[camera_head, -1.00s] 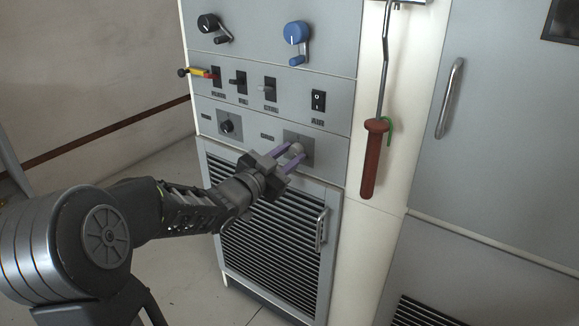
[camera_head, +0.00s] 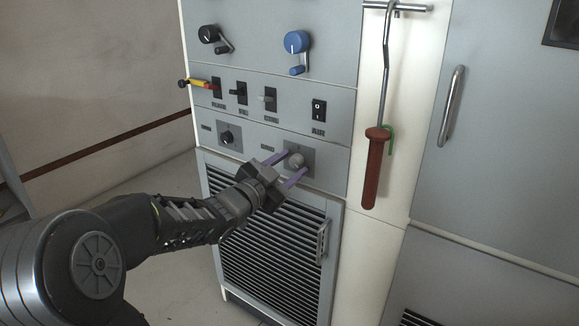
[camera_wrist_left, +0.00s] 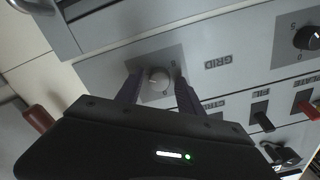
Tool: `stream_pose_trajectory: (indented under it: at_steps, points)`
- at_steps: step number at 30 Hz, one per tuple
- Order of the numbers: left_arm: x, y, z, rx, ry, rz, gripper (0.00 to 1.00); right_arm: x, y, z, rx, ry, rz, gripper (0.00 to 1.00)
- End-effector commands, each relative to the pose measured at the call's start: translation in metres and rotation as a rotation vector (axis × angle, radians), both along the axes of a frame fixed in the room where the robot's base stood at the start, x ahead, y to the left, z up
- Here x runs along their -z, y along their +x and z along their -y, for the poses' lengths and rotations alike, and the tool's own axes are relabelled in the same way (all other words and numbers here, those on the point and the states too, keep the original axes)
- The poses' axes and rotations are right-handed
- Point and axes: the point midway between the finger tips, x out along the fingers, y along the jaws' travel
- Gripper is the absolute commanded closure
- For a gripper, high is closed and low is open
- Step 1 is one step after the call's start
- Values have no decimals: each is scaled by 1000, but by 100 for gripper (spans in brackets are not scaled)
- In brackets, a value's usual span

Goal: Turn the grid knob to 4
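The grid knob (camera_head: 297,160) is a small round grey knob on a square grey plate, low on the cabinet's control panel. In the left wrist view the knob (camera_wrist_left: 158,78) has the label GRID beside its plate. My left gripper (camera_head: 282,168) is in front of it with its two purple fingers apart. In the left wrist view the fingers stand one on each side of the knob, with visible gaps. The knob's pointer and scale are too small to read surely. My right gripper is not in view.
A similar black knob (camera_head: 229,137) is to the left. Above are several switches, including the AIR switch (camera_head: 319,110), a black crank (camera_head: 209,35) and a blue crank (camera_head: 297,42). A red-handled hook (camera_head: 374,170) hangs at right. A louvred door (camera_head: 270,250) is below.

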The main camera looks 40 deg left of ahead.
Motion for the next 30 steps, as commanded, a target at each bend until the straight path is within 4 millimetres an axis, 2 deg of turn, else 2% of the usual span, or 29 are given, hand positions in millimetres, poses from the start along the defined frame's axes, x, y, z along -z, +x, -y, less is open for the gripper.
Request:
stream_pose_trajectory:
  at_steps: [9, 13, 24, 30]
  points:
    - [0, 0, 0, 1, 0, 1, 49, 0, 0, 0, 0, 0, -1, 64]
    - [-1, -7, 0, 0, 1, 0, 49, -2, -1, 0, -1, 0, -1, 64]
    - [-2, -63, 1, -2, 1, 1, 49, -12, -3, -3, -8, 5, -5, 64]
    - [0, -78, 2, 1, 0, 1, 49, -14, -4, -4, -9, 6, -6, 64]
